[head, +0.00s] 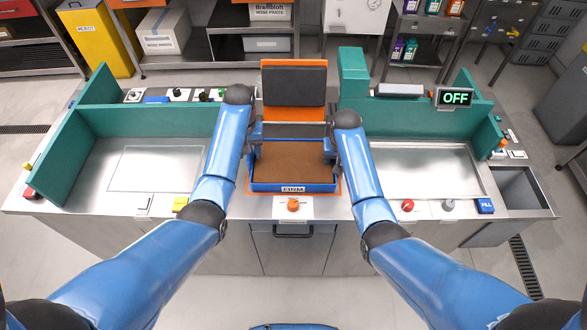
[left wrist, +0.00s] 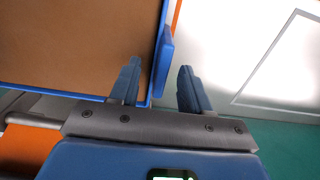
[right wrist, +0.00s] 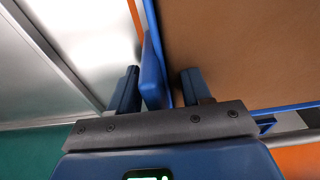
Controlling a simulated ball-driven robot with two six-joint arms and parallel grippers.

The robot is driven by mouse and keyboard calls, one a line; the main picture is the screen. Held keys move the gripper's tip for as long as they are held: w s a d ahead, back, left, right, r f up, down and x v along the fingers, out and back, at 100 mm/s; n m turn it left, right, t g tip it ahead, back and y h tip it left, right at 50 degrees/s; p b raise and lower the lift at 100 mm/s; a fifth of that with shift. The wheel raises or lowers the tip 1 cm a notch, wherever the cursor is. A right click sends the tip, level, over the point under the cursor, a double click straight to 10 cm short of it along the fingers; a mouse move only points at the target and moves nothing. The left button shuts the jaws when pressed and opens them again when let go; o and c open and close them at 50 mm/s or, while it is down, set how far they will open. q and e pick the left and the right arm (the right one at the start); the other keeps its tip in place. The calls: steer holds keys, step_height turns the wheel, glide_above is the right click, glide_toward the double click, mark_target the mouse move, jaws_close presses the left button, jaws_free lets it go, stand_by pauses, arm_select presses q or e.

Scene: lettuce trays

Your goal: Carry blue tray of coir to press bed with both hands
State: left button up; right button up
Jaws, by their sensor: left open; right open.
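The blue tray (head: 262,187) is full of flat brown coir and sits at the middle of the bench, inside an orange-edged bed below the dark press plate (head: 294,86). My left gripper (head: 254,148) is open at the tray's left side. In the left wrist view its fingers (left wrist: 158,88) stand on either side of the tray's blue side handle (left wrist: 166,66), apart from it. My right gripper (head: 331,150) is open at the right side. In the right wrist view its fingers (right wrist: 158,90) straddle the other blue handle (right wrist: 152,72).
Green walls (head: 150,121) border the steel surface on the left. A shallow steel basin (head: 420,172) lies to the right, below a sign reading OFF (head: 454,98). An orange knob (head: 293,205) sits at the bench front, with several buttons along the edge.

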arm_select(q)
step_height(320, 180, up, 3)
steer(key=shift+f, duration=0.1)
steer(key=shift+r, duration=0.25)
arm_select(e)
steer(key=shift+r, duration=0.15)
steer(key=r, duration=0.4)
steer(key=s+r, duration=0.1)
steer(key=r, duration=0.6)
steer(key=shift+s+r, duration=0.3)
steer(key=shift+s, duration=0.05)
arm_select(q)
steer(key=shift+s, duration=0.1)
arm_select(e)
steer(key=shift+f, duration=0.1)
